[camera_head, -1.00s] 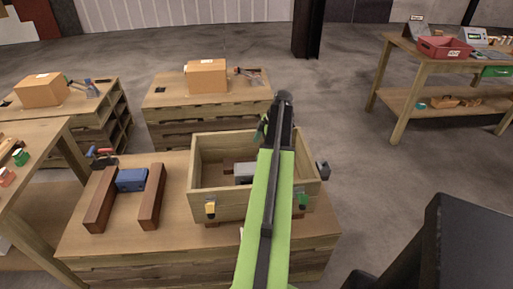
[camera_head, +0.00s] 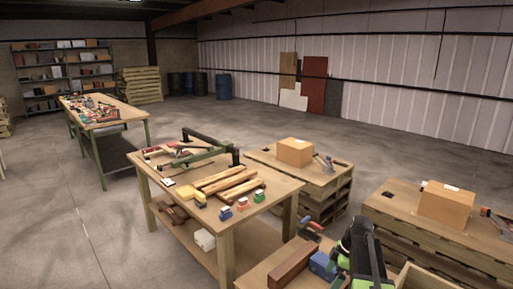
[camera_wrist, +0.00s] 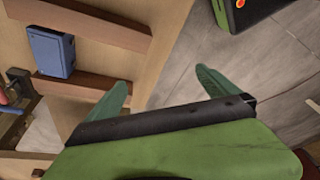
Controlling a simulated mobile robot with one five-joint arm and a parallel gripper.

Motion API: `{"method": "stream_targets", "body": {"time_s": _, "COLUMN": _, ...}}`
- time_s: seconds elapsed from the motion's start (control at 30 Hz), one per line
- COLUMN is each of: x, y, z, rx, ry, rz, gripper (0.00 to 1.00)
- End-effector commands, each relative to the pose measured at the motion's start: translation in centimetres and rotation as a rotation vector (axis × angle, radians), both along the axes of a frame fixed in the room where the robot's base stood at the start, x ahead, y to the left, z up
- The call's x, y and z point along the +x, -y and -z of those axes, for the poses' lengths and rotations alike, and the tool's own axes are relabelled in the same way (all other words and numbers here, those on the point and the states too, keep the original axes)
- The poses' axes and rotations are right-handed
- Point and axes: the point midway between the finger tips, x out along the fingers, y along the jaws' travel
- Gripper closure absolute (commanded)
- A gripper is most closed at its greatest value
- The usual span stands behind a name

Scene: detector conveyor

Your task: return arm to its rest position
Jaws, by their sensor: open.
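My gripper (camera_wrist: 160,95) shows in the wrist view with its two green fingers spread wide and nothing between them. Behind the fingers are the edge of a wooden bench and the grey concrete floor. In the head view my arm is at the bottom right, close to a blue block and a dark red-brown wooden bar; the fingertips cannot be made out there.
A blue block (camera_head: 321,265) sits by a wooden bar (camera_head: 292,264); the block also shows in the wrist view (camera_wrist: 50,52). A workbench (camera_head: 262,205) with timber and small coloured items stands left. Cardboard boxes (camera_head: 294,152) rest on pallet stacks. Open floor lies beyond.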

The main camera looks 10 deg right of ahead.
Motion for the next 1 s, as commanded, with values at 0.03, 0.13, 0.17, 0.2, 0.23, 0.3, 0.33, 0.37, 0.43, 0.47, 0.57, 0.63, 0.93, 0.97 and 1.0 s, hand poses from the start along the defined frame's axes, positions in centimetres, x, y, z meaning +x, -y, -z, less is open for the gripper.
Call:
{"method": "stream_targets", "body": {"time_s": 0.03, "x": -0.3, "y": -4.6, "z": -0.4, "rx": -0.017, "ry": -0.022, "rz": -0.011, "gripper": 0.01}}
{"method": "stream_targets", "body": {"time_s": 0.13, "x": -1.1, "y": -11.5, "z": -0.6, "rx": -0.058, "ry": -0.067, "rz": 0.026, "gripper": 0.01}}
{"method": "stream_targets", "body": {"time_s": 0.17, "x": -1.5, "y": -13.2, "z": -0.7, "rx": -0.073, "ry": -0.079, "rz": 0.046, "gripper": 0.01}}
{"method": "stream_targets", "body": {"time_s": 0.2, "x": -2.1, "y": -15.5, "z": -0.8, "rx": -0.092, "ry": -0.094, "rz": 0.079, "gripper": 0.01}}
{"method": "stream_targets", "body": {"time_s": 0.23, "x": -2.7, "y": -17.1, "z": -0.8, "rx": -0.109, "ry": -0.105, "rz": 0.111, "gripper": 0.01}}
{"method": "stream_targets", "body": {"time_s": 0.3, "x": -4.2, "y": -20.2, "z": -0.9, "rx": -0.147, "ry": -0.129, "rz": 0.208, "gripper": 0.01}}
{"method": "stream_targets", "body": {"time_s": 0.33, "x": -4.8, "y": -21.1, "z": -0.9, "rx": -0.162, "ry": -0.138, "rz": 0.258, "gripper": 0.01}}
{"method": "stream_targets", "body": {"time_s": 0.37, "x": -5.4, "y": -21.7, "z": -0.9, "rx": -0.176, "ry": -0.146, "rz": 0.311, "gripper": 0.01}}
{"method": "stream_targets", "body": {"time_s": 0.43, "x": -6.5, "y": -22.3, "z": -0.9, "rx": -0.204, "ry": -0.16, "rz": 0.452, "gripper": 0.01}}
{"method": "stream_targets", "body": {"time_s": 0.47, "x": -6.9, "y": -22.3, "z": -0.8, "rx": -0.213, "ry": -0.165, "rz": 0.519, "gripper": 0.01}}
{"method": "stream_targets", "body": {"time_s": 0.57, "x": -8.0, "y": -21.1, "z": -0.7, "rx": -0.237, "ry": -0.18, "rz": 0.757, "gripper": 0.01}}
{"method": "stream_targets", "body": {"time_s": 0.63, "x": -8.3, "y": -20.6, "z": -0.7, "rx": -0.243, "ry": -0.189, "rz": 0.907, "gripper": 0.01}}
{"method": "stream_targets", "body": {"time_s": 0.93, "x": -7.9, "y": -20.2, "z": -0.7, "rx": -0.231, "ry": -0.216, "rz": 1.205, "gripper": 0.01}}
{"method": "stream_targets", "body": {"time_s": 0.97, "x": -7.9, "y": -20.2, "z": -0.7, "rx": -0.23, "ry": -0.215, "rz": 1.205, "gripper": 0.01}}
{"method": "stream_targets", "body": {"time_s": 1.0, "x": -7.9, "y": -20.2, "z": -0.7, "rx": -0.231, "ry": -0.216, "rz": 1.205, "gripper": 0.01}}
